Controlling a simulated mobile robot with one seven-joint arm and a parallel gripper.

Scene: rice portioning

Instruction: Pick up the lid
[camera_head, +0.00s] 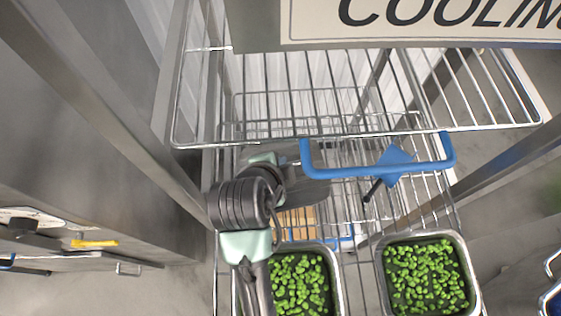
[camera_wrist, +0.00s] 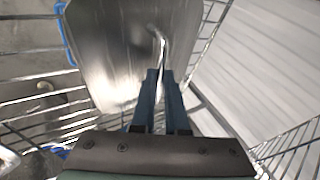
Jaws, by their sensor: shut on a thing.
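The lid (camera_wrist: 112,55) is a shiny metal plate with a thin upright handle, and it fills the upper middle of the wrist view. My gripper (camera_wrist: 160,75) has its two blue fingers shut on the lid's handle. In the head view, my dark and pale-green arm reaches over the wire rack and hides the fingers. A grey flat surface (camera_head: 312,190) beside my wrist there looks like part of the lid; the rest is hidden.
Two metal trays of green vegetables, a left one (camera_head: 335,290) and a right one (camera_head: 380,268), stand at the front. A blue bar (camera_head: 345,172) crosses the wire rack (camera_head: 300,132). A COOLING sign (camera_head: 420,30) hangs above. A steel cabinet (camera_head: 90,150) stands left.

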